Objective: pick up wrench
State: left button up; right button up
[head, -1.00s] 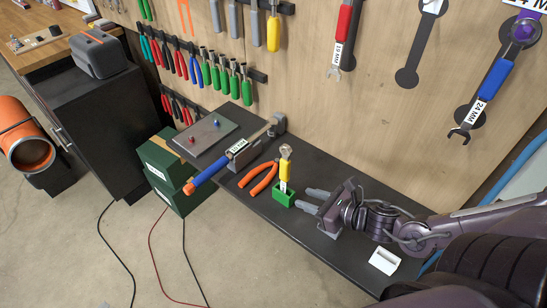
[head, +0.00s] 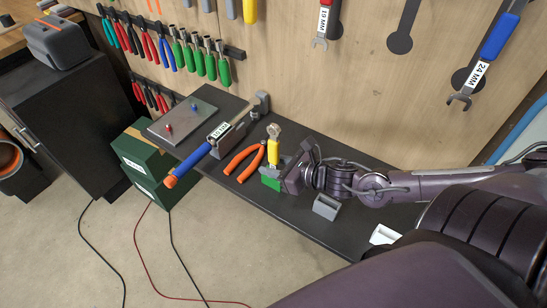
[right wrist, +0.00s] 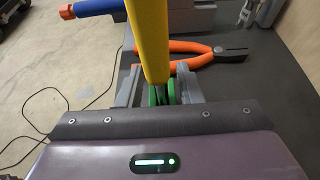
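My right gripper (head: 273,172) reaches in low from the right, at the holder. The fingers look spread, with gaps beside the handle. Contact with the handle cannot be made out. My left gripper is not in view.
Orange-handled pliers (head: 244,160) lie just left of the holder. A blue-handled tool (head: 193,160) rests in a grey stand and overhangs the bench. A grey block (head: 326,207) and a white block (head: 383,235) sit nearer. Wrenches hang on the wooden wall.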

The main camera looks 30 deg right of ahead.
jog(key=shift+x, duration=1.05)
jog(key=shift+s, duration=0.1)
grip_shut()
jog(key=shift+r, duration=0.1)
